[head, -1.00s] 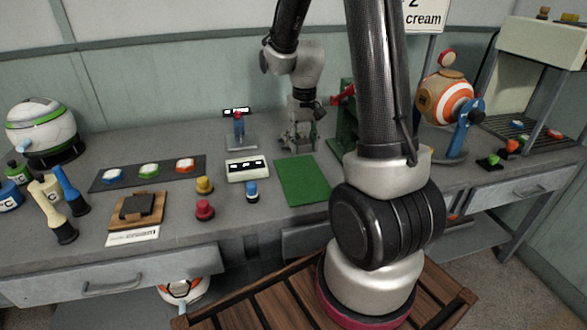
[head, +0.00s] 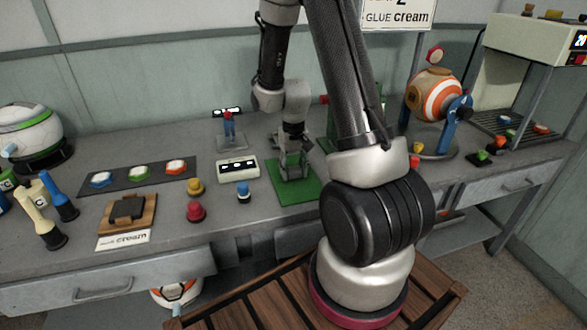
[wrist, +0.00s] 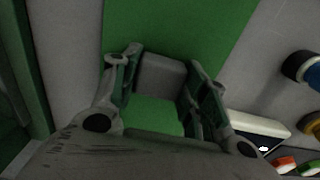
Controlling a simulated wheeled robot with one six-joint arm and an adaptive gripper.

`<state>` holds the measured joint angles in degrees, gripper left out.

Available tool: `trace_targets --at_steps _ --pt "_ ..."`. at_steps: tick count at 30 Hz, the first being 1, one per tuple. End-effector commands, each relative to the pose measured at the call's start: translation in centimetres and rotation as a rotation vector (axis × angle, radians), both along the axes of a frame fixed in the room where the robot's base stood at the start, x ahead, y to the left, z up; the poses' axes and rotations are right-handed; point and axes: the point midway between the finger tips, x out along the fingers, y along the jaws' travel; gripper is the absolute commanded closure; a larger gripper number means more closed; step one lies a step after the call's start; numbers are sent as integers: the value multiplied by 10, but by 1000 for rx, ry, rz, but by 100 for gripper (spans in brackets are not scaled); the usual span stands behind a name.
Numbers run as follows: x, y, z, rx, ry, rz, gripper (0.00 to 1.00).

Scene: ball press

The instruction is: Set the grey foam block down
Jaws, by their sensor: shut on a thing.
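The grey foam block (wrist: 160,76) sits between my fingers in the wrist view. My gripper (wrist: 163,88) is shut on it, with one finger at each side. In the head view my gripper (head: 294,172) points down over the green mat (head: 298,194), near its middle. The block is not clearly made out there. The mat (wrist: 190,28) also shows behind and below the block in the wrist view. I cannot tell whether the block touches the mat.
A white panel (head: 238,169) and a blue-topped button (head: 243,191) stand left of the mat. Yellow (head: 195,187) and red (head: 196,211) knobs are farther left. A green stand (head: 328,125) is close behind on the right. The mat's front part is clear.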

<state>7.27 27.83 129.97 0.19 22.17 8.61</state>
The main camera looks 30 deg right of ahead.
Motion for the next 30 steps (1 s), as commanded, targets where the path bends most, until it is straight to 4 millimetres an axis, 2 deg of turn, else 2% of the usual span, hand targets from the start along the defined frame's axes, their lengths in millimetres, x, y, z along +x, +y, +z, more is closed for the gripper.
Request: trace_targets --at_steps 1,2,5,14,17,20,30 --pt "0 0 -2 0 1 0 69" --pt "0 0 -2 0 1 0 52" --pt "0 0 -2 0 0 0 35" --pt "0 0 -1 0 0 0 35" --pt "0 0 5 -1 -2 0 35" --pt "1 0 19 0 -4 0 35" --pt "1 0 94 0 -5 0 35"
